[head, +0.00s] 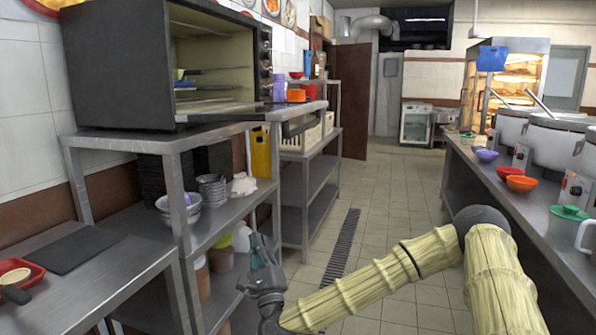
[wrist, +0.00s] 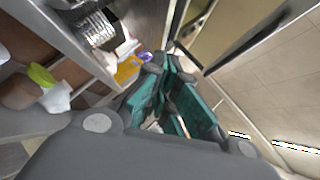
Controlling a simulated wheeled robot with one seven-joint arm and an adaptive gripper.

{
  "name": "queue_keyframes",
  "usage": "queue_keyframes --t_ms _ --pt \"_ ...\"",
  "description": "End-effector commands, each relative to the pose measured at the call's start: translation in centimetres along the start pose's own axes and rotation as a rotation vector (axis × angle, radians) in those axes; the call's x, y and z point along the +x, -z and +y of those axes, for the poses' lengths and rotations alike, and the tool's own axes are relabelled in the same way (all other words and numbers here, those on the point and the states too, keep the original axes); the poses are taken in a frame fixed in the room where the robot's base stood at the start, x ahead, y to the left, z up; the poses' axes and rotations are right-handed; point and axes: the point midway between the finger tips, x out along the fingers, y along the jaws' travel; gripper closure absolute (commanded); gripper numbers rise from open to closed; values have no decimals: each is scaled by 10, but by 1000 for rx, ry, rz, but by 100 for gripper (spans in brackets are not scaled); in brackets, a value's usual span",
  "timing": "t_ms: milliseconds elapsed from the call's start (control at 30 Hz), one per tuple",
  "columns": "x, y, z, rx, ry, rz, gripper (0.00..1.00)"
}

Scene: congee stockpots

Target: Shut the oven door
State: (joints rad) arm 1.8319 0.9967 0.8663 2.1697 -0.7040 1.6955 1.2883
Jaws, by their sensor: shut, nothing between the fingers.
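The oven (head: 130,70) is a dark box on the steel shelf at the upper left in the head view. Its front is open, showing racks and a lit interior. Its door (head: 245,112) is folded down, roughly level, sticking out toward the aisle with a dark handle (head: 303,127) at its outer edge. My gripper (head: 259,250), with teal finger pads, is below the door, beside the lower shelves, and looks apart from it. In the wrist view my gripper (wrist: 178,108) is shut and empty. A beige panel with dark edges lies beyond it there; I cannot tell whether it is the door.
The steel shelf unit (head: 150,142) under the oven holds bowls, plates and a white cloth (head: 243,186). A counter (head: 545,212) with pots and coloured bowls runs along the right. The tiled aisle (head: 395,195) between is clear, with a floor drain (head: 343,250).

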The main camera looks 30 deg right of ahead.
Motion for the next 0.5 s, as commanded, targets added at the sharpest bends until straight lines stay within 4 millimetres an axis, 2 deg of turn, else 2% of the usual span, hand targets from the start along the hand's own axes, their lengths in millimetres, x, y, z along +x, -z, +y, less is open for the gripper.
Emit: queue_keyframes --t_ms 33,100,200,333,500 --pt "18 -2 -35 40 78 3 100" --pt "34 -2 -71 97 172 -4 100" --pt "48 0 -112 156 276 -16 100" --pt "56 0 -141 199 351 -29 100" --pt "65 1 -153 213 375 -35 100"
